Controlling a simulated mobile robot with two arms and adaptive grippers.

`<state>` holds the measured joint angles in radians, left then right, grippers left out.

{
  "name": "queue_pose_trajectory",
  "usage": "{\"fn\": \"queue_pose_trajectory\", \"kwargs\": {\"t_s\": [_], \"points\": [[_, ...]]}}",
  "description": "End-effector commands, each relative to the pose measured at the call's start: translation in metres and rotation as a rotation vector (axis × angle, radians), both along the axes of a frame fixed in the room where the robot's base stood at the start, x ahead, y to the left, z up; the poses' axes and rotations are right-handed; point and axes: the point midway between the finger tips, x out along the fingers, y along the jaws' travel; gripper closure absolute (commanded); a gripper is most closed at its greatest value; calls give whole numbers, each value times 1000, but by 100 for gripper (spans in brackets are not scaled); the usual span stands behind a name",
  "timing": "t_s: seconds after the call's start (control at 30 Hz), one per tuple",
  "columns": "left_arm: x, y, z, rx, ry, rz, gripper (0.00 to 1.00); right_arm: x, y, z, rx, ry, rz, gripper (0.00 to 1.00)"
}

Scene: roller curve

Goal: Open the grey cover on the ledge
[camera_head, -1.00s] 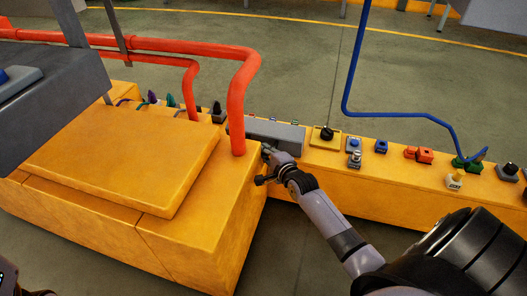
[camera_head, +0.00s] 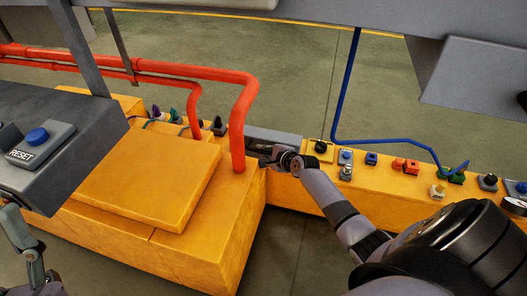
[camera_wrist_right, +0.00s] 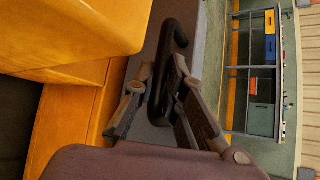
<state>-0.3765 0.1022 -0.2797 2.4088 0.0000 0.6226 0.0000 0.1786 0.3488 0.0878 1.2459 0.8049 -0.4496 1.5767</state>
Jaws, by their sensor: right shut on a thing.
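The grey cover (camera_head: 278,137) is a long flat grey plate on the yellow ledge, just right of the thick red pipe. In the right wrist view the grey cover (camera_wrist_right: 212,45) carries a dark curved handle (camera_wrist_right: 166,55). My right gripper (camera_head: 268,158) is at the near side of the cover. In the wrist view its fingers (camera_wrist_right: 168,88) lie on either side of the handle and are shut on it. The cover looks flat on the ledge. Part of my left gripper (camera_head: 32,255) shows at the lower left; its fingertips cannot be made out.
A red pipe (camera_head: 239,125) rises close left of the cover. A raised yellow block (camera_head: 150,185) stands left of my right gripper. Several buttons and switches, including a black knob (camera_head: 320,146), line the ledge to the right. A grey RESET panel (camera_head: 60,135) is at left.

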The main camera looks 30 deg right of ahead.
Motion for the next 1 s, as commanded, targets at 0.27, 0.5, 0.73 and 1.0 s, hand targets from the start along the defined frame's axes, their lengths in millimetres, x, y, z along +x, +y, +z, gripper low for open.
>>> {"fn": "queue_pose_trajectory", "kwargs": {"t_s": [0.27, 0.5, 0.73, 1.0], "points": [[0, 0, 0, 0, -1, 0, 40, -1, -1, -2, 5, 0, -5, 85], [0, 0, 0, -1, -2, 0, 40, -1, -1, -1, 2, 0, -3, 69], [0, 0, 0, 0, -2, 1, 40, 0, 0, -1, 0, 0, -2, 69], [0, 0, 0, -2, -4, -1, 40, -11, 0, 4, -1, 0, 0, 69]]}}
